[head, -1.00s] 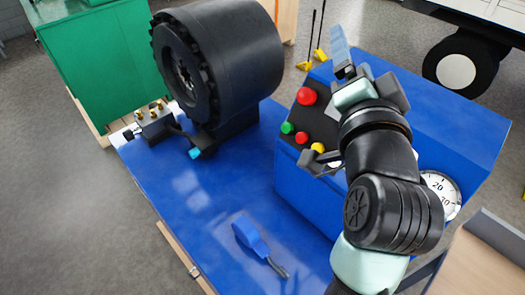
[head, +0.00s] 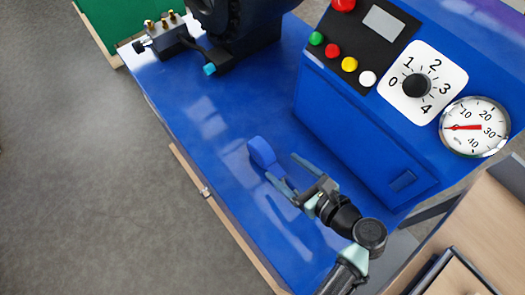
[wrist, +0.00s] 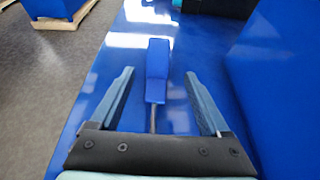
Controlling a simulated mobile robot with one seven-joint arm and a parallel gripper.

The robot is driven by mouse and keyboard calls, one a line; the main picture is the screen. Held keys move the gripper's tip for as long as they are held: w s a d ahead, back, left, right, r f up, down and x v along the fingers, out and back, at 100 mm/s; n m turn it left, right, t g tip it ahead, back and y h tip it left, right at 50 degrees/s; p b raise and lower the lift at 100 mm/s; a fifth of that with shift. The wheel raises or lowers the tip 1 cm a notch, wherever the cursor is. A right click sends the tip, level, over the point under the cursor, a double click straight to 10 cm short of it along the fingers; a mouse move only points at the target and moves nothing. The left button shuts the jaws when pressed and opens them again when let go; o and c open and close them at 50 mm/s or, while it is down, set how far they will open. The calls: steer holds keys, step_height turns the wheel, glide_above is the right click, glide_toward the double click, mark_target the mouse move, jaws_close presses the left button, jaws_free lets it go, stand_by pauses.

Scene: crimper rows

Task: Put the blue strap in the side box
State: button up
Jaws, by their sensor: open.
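A blue piece (head: 262,152) with a flat, thick body lies on the blue bench top; I take it for the blue strap. In the wrist view the strap (wrist: 158,68) points away from me, with a thin metal rod at its near end. My gripper (head: 284,171) is open over the bench. In the wrist view its two pale blue fingers lie left and right of the strap, apart from it. I cannot tell the height of the fingers above the bench. A dark-edged open box (head: 447,258) is partly in view at the lower right; I cannot tell whether it is the side box.
The blue control housing (head: 365,140) rises right of the gripper, with buttons, a dial (head: 417,84) and a gauge (head: 474,127). A black machine head (head: 240,25) and a brass-fitted valve block (head: 165,38) stand at the back. The bench around the strap is clear.

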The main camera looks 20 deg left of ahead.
mark_target(268, 155)
steer(key=shift+x, duration=1.05)
steer(key=shift+w+a, duration=0.3)
steer(key=shift+a, duration=0.25)
steer(key=p+x, duration=0.1)
steer(key=x, duration=0.3)
steer(key=shift+a, duration=0.2)
steer(key=shift+c, duration=0.2)
jaws_close()
